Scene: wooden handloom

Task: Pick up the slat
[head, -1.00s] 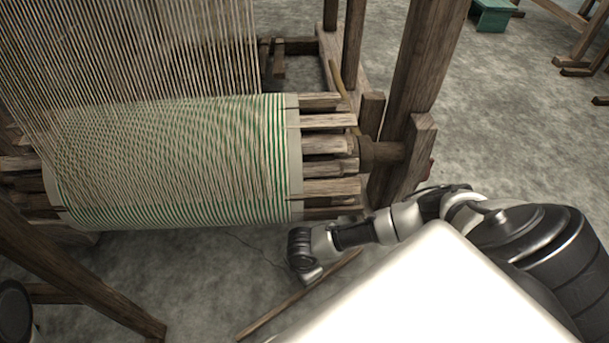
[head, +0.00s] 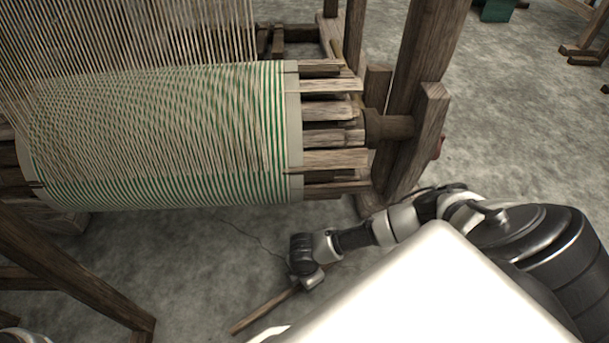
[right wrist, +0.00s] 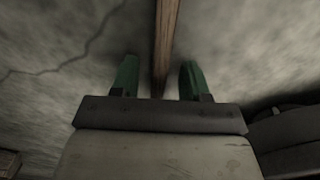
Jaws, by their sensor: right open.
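The slat (head: 262,312) is a thin brown wooden strip lying on the grey floor, in front of the loom's roller in the head view. Its upper part is hidden behind my right arm. My right gripper (right wrist: 160,78) shows two green fingers, open, one on each side of the slat, which also shows in the right wrist view (right wrist: 166,35). The slat runs between the fingers without either visibly touching it. In the head view my right wrist (head: 304,262) is over the slat's upper end, and the fingers are hidden there. My left gripper is not in view.
The loom's roller with green-striped cloth (head: 165,135) stands just beyond, its wooden slat ends (head: 332,110) sticking out on the right. A thick loom post (head: 415,100) rises behind my right arm. A diagonal beam (head: 75,270) is at lower left.

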